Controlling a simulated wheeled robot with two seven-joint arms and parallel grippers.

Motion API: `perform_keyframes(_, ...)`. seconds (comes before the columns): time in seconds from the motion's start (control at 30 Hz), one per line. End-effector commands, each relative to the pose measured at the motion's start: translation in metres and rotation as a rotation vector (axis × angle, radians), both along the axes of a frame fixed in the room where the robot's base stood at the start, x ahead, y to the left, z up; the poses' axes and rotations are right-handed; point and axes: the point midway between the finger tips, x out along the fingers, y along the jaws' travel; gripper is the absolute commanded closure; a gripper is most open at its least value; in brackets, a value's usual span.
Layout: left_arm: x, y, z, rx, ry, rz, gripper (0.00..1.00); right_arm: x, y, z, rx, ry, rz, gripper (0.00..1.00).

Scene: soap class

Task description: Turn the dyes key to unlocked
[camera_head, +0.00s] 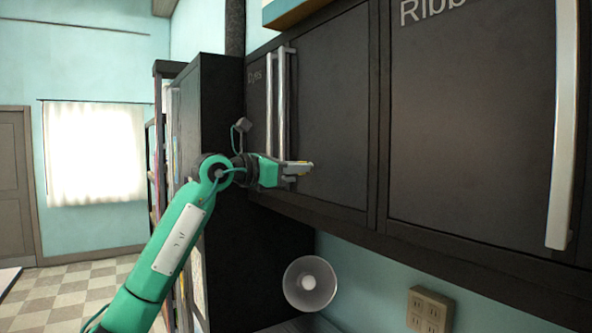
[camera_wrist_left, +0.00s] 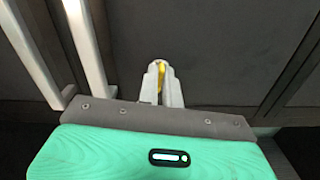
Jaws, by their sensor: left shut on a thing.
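The dark cabinet labelled "Dyes" (camera_head: 255,76) hangs on the wall, with two long pale handles (camera_head: 281,105) side by side where its doors meet. My left gripper (camera_head: 306,168) is at the lower part of the right-hand door, just right of the handles' lower ends. In the left wrist view, the gripper (camera_wrist_left: 160,70) is shut on a small yellow key (camera_wrist_left: 161,77) at the dark door face. The key is mostly hidden between the fingers, so its turn angle and lock marks cannot be read. My right gripper is not in view.
The two handles also show at upper left in the left wrist view (camera_wrist_left: 84,45), close beside the gripper. A "Ribb..." cabinet door (camera_head: 470,120) with a long handle (camera_head: 563,130) is at right. A round white fan-like object (camera_head: 309,283) and an outlet (camera_head: 429,309) are below.

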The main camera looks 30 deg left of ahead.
Motion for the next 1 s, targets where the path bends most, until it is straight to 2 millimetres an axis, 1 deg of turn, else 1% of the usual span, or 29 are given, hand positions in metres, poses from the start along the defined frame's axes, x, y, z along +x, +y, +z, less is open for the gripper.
perform_keyframes(0.4,-0.001,0.0,0.0,0.326,-0.195,0.002,1.0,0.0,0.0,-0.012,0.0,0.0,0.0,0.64)
perform_keyframes(1.0,-0.002,-0.001,-0.001,0.816,-0.483,0.001,1.0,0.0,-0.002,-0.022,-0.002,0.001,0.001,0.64)
